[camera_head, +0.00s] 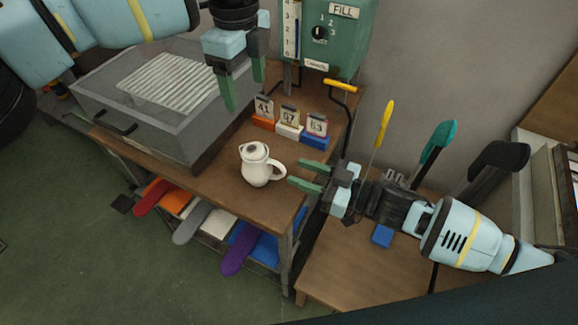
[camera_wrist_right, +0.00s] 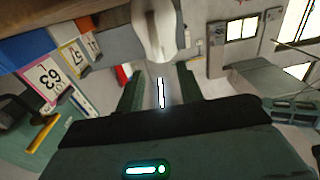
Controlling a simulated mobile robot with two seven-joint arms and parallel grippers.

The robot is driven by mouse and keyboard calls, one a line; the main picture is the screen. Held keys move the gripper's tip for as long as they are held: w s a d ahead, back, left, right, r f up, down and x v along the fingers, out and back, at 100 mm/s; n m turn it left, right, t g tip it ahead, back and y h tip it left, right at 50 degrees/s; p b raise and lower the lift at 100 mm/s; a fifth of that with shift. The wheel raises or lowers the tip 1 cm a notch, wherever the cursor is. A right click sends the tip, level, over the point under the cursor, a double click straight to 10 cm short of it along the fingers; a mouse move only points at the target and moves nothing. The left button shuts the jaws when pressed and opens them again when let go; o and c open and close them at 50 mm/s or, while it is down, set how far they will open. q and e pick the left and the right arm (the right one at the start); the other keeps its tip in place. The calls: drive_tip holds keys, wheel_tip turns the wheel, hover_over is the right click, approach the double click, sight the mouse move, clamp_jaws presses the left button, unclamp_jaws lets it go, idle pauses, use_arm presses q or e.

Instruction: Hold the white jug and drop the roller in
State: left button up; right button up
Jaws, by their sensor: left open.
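The white jug (camera_head: 254,168) stands upright with its lid on, near the front edge of the wooden bench, its handle towards the right. My right gripper (camera_head: 295,171) is open, level with the handle and just right of it. In the right wrist view the jug (camera_wrist_right: 154,30) is ahead of the two parted fingers (camera_wrist_right: 160,80), with nothing clearly held between them. My left gripper (camera_head: 244,95) is open and empty, pointing down above the bench, near the grey basin. I cannot tell which thing is the roller.
The grey basin (camera_head: 140,115) with a white slatted rack fills the bench's left. Numbered cards on coloured blocks (camera_head: 289,130) stand behind the jug. A green fill unit (camera_head: 335,40) hangs behind. Yellow (camera_head: 384,122), teal (camera_head: 438,142) and black (camera_head: 497,160) tools stand at right.

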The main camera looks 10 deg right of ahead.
drive_tip(key=v, duration=0.7)
